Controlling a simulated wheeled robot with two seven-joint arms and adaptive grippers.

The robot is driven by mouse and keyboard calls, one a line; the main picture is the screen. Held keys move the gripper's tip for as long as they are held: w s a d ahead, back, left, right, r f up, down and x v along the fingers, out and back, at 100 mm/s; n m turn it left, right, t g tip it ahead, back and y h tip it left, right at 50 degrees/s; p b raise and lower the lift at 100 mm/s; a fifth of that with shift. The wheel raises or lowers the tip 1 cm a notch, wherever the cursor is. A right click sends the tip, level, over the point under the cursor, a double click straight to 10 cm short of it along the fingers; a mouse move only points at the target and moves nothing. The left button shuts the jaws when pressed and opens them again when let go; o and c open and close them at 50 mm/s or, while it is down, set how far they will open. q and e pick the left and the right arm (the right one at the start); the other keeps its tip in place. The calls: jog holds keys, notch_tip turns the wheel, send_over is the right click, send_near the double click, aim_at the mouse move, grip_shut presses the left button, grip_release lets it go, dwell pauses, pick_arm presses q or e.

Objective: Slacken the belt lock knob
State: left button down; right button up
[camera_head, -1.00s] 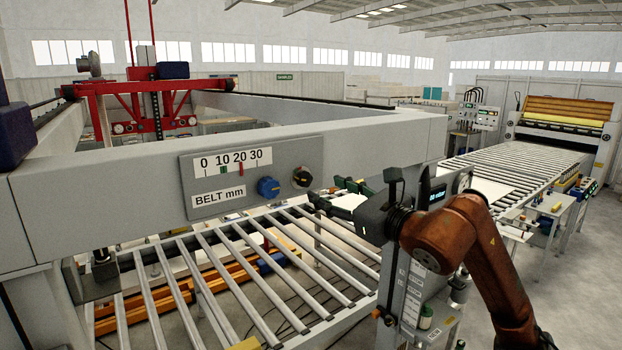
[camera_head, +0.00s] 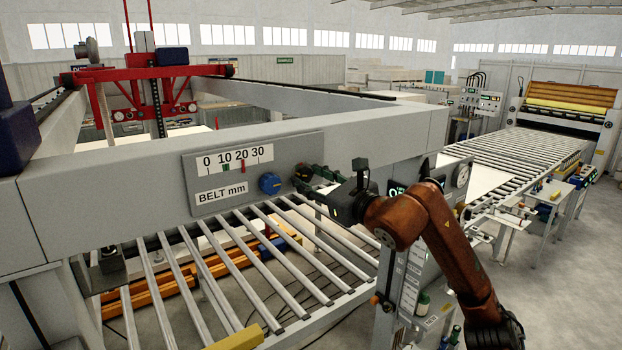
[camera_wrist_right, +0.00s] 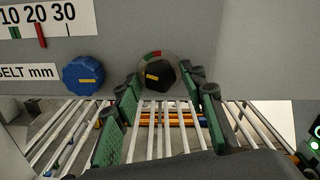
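The panel (camera_head: 215,178) on the grey beam carries a 0–30 scale labelled BELT mm, with a green and a red mark. A blue knob (camera_head: 270,183) with a yellow stripe sits on it; it also shows in the right wrist view (camera_wrist_right: 84,75). Right of it is a black knob (camera_wrist_right: 158,75), probably the belt lock knob, with a yellow stripe and a red-and-green arc above. My right gripper (camera_head: 312,184) is in front of the black knob, mostly hiding it in the head view. In the wrist view its fingers (camera_wrist_right: 160,88) are open, the knob between their tips, no contact visible. My left gripper is out of view.
A roller conveyor (camera_head: 255,262) runs below the beam. A red gantry carriage (camera_head: 140,85) stands behind at the left. A post with a gauge (camera_head: 462,176) stands close to my right arm. Another roller line (camera_head: 510,160) leads to the back right.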

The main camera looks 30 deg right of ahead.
jog(key=c, duration=0.8)
jog(key=shift+c, duration=0.2)
jog(key=shift+n+b, duration=1)
jog(key=shift+n, duration=0.4)
jog(key=shift+n+b, duration=0.55)
jog(key=shift+n, duration=1.35)
jog(key=o, duration=1.1)
jog(key=shift+o, duration=0.2)
